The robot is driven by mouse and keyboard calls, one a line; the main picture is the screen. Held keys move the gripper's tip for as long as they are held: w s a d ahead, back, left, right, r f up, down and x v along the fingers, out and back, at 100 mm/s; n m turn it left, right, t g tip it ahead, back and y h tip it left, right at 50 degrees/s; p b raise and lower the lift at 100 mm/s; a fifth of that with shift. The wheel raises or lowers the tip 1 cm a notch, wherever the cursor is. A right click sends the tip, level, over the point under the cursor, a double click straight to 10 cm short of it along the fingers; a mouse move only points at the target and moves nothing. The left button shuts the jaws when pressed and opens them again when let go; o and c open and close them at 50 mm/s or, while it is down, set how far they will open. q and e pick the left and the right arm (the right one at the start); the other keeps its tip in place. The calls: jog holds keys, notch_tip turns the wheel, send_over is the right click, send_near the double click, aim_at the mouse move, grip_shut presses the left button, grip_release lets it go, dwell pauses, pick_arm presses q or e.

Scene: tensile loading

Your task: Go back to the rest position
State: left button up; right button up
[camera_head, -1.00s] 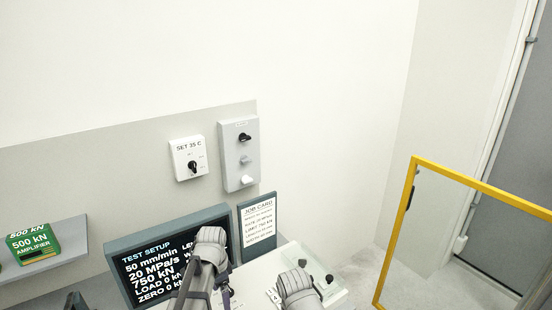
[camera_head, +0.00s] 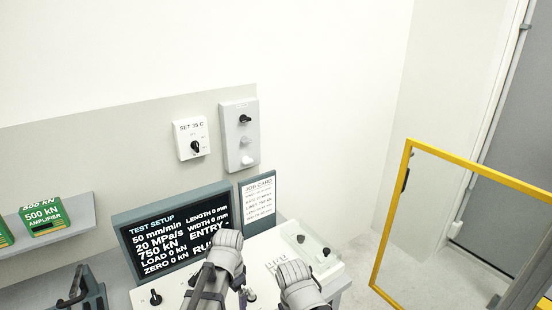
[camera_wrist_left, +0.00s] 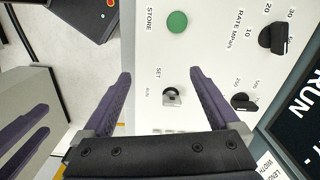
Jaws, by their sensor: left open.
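My left gripper (camera_wrist_left: 160,74) is open and empty in the left wrist view, its two purple fingers apart above the white control panel (camera_wrist_left: 205,78). A small SET/RUN switch (camera_wrist_left: 173,96) shows between the fingers, with clear space around it. In the head view the grey links of my two arms come up from the bottom edge in front of the panel, and the fingertips are hidden or out of frame. Another pair of purple fingers, probably my right gripper (camera_wrist_left: 24,140), shows at the lower left of the wrist view; whether it is open is unclear.
A dark test setup screen (camera_head: 170,240) stands behind the panel, a job card (camera_head: 258,198) beside it. A green button (camera_wrist_left: 177,22) and black knobs (camera_wrist_left: 275,38) are on the panel. A yellow-framed guard (camera_head: 392,220) stands right. A shelf (camera_head: 75,222) holds green amplifier boxes.

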pick_arm(q)
jog(key=s+d+f+n+b, duration=0.4)
jog(key=s+d+f+n, duration=0.1)
jog(key=s, duration=0.4)
jog(key=shift+s+d+f+y+b, duration=0.2)
jog(key=shift+s+d+y+b, duration=0.2)
jog(key=shift+d, duration=0.25)
dwell(1.2)
